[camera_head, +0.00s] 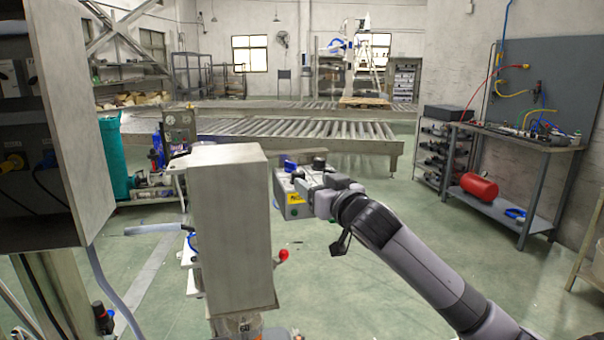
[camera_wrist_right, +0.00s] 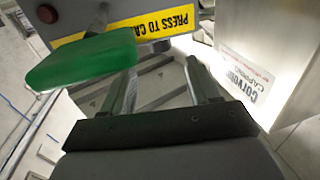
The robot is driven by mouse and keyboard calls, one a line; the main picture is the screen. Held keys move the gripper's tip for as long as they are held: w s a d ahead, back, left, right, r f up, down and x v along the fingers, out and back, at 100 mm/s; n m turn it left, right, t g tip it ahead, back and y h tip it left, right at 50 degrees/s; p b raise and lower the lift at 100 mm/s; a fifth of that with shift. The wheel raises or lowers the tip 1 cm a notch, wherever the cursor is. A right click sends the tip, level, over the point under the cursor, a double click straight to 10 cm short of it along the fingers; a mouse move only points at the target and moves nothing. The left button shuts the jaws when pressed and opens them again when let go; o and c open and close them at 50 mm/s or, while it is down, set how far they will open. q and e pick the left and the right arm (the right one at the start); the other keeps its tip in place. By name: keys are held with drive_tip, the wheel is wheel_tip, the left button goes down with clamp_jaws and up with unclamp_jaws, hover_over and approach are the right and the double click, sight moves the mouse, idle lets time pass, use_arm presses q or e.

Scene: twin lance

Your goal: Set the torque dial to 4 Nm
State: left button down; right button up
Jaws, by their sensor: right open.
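A grey control box (camera_head: 298,208) with a yellow label stands just beyond my right gripper (camera_head: 303,184) in the head view. A dark knob (camera_head: 319,163) and a blue knob (camera_head: 290,166) show at its top; I cannot tell which, if either, is the torque dial, and I can read no scale. In the right wrist view my right gripper (camera_wrist_right: 160,72) is open with nothing between its fingers. A green paddle-like part (camera_wrist_right: 82,62) lies left of the fingers. A yellow label reading "PRESS TO CA" (camera_wrist_right: 150,25) is beyond them. My left gripper is not in view.
A tall grey metal housing (camera_head: 228,230) stands left of the right gripper, with a red-knobbed lever (camera_head: 282,255) on its side. A white printed panel (camera_wrist_right: 258,60) is close on the right in the wrist view. A grey cabinet (camera_head: 75,120) stands at left.

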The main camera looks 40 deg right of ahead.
sight(301, 175)
drive_tip(key=p+x, duration=0.1)
drive_tip(key=x, duration=0.4)
drive_tip(key=shift+w+r, duration=0.1)
drive_tip(key=shift+p+x, duration=0.4)
drive_tip(key=shift+x, duration=0.6)
drive_tip(key=c, duration=1)
drive_tip(key=shift+c, duration=0.2)
